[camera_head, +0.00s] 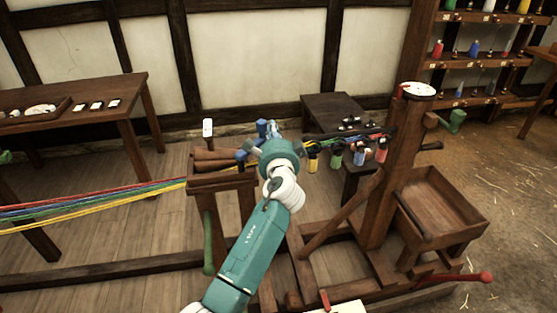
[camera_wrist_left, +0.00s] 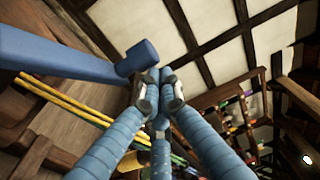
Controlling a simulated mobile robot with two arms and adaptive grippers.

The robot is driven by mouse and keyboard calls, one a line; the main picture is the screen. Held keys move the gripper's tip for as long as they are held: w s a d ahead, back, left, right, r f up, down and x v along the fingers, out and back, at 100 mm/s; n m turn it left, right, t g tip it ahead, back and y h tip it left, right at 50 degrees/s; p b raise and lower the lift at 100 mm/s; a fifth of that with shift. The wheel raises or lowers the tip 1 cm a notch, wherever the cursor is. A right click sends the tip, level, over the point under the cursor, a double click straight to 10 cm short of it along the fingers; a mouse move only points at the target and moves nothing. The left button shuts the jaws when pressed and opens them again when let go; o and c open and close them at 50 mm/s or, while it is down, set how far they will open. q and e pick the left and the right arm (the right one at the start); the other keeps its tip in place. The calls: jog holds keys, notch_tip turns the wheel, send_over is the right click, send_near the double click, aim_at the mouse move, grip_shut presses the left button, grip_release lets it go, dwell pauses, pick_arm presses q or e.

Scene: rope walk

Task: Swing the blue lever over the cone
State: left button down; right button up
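The blue lever (camera_wrist_left: 65,55) reaches in from the left in the left wrist view, its blunt end just beyond and left of my fingertips. In the head view a blue piece (camera_head: 264,128), apparently the lever, shows just above my wrist. My left gripper (camera_wrist_left: 160,88) has its blue fingers drawn together at the tips, close to the lever end; I see nothing clearly held. In the head view my teal wrist hides most of it. A brown wooden piece (camera_head: 212,160), perhaps the cone, lies on the wooden stand left of my wrist. My right gripper is not in view.
Red, blue, green and yellow strands (camera_head: 95,200) run in from the left to the stand. Coloured bobbins (camera_head: 336,160) hang right of my wrist. A wooden post (camera_head: 400,165) with a box (camera_head: 445,205) stands at right. A table (camera_head: 75,110) is at left.

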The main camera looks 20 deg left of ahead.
aim_at(261, 127)
pick_arm(q)
jog(key=a+b, duration=0.1)
jog(key=w+a+n+y, duration=0.1)
jog(key=a+g+y+b, duration=0.1)
jog(key=shift+w+a+f+n+b, duration=0.2)
jog(key=shift+w+a+n+b, duration=0.1)
jog(key=shift+w+b, duration=0.1)
jog(key=shift+w+a, duration=0.15)
jog(key=shift+a, duration=0.15)
jog(key=shift+a+r, duration=0.1)
jog(key=shift+a, duration=0.35)
jog(key=shift+w+a, duration=0.1)
jog(key=shift+a, duration=1.35)
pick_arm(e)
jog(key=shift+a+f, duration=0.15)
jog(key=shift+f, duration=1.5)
